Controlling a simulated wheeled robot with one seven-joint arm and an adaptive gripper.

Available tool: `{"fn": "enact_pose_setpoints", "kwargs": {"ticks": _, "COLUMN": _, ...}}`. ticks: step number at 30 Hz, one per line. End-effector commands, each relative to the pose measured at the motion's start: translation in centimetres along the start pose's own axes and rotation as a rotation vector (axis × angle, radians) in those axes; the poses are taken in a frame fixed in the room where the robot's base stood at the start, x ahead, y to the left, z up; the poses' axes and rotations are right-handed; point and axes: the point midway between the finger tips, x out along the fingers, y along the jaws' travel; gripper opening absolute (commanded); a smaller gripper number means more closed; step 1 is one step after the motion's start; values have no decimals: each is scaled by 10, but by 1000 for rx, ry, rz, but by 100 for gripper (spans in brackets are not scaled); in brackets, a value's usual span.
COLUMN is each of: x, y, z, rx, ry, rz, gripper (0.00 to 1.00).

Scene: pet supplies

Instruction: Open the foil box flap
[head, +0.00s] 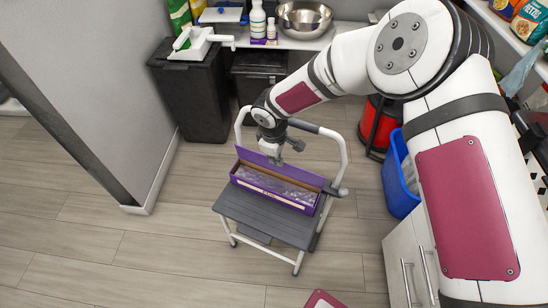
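The long purple foil box (272,196) lies on the grey top of a small step stand (262,216) with a white tubular frame. Its top is open and shiny silvery contents (275,184) show inside. The purple flap (249,156) stands raised along the far long side of the box. My gripper (287,154) is over the far side of the box, close to the raised flap, and hides part of it. Its fingers look spread apart with nothing between them. Whether a finger touches the flap I cannot tell.
The stand's white handrails (342,155) rise around the box's far side. Behind are dark bins (193,97) and a counter with a metal bowl (304,18). A blue bin (398,180) and a white cabinet (408,262) are at right. The floor at left and front is mostly clear.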

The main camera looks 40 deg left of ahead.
Motion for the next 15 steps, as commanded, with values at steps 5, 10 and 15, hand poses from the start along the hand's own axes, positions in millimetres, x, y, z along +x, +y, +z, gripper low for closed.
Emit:
{"fn": "enact_pose_setpoints", "kwargs": {"ticks": 5, "x": 2, "y": 7, "z": 0, "rx": 2, "ry": 0, "rz": -86, "gripper": 0}}
{"fn": "enact_pose_setpoints", "kwargs": {"ticks": 10, "x": 2, "y": 12, "z": 0, "rx": -1, "ry": -2, "rz": -140, "gripper": 0}}
{"fn": "enact_pose_setpoints", "kwargs": {"ticks": 15, "x": 3, "y": 13, "z": 0, "rx": -4, "ry": -3, "rz": -169, "gripper": 0}}
